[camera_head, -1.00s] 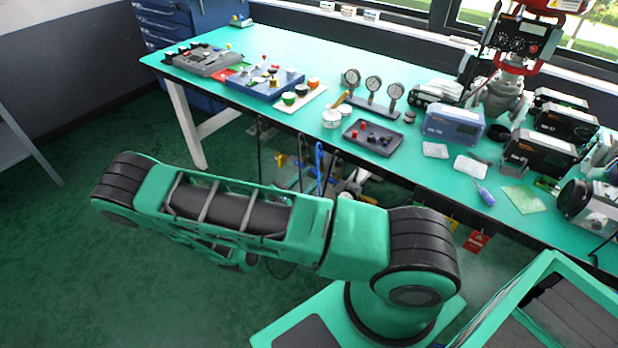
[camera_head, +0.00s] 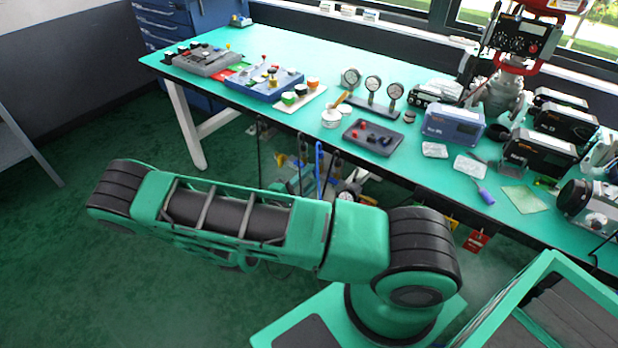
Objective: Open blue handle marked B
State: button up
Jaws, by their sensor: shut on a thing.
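No blue handle with a readable letter B can be made out. A blue control box (camera_head: 264,88) with several coloured knobs sits on the green workbench (camera_head: 318,70), left of centre. A blue hook-like piece (camera_head: 319,163) hangs below the bench's front edge, and I cannot tell whether it is the handle. Small mixed parts (camera_head: 347,188) show under the bench, partly hidden by my arm. My green arm crosses the foreground from lower right to left. My gripper is not seen; its end is hidden behind or below my own arm.
A grey control box (camera_head: 205,62), gauges on a stand (camera_head: 373,97), a dark tray (camera_head: 372,137) and a blue-grey instrument (camera_head: 453,125) stand on the bench. Black instruments and a valve assembly (camera_head: 502,92) crowd its right. The green floor (camera_head: 75,270) at left is clear.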

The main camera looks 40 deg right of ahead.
jog(key=shift+w+a+f+m, duration=0.1)
jog(key=shift+m, duration=1)
jog(key=shift+w+a+m, duration=0.1)
jog(key=shift+m, duration=1)
jog(key=shift+s, duration=0.1)
jog(key=o, duration=0.7)
jog(key=shift+o, duration=0.3)
jog(key=shift+d, duration=0.1)
jog(key=v, duration=1)
jog(key=shift+a, duration=0.4)
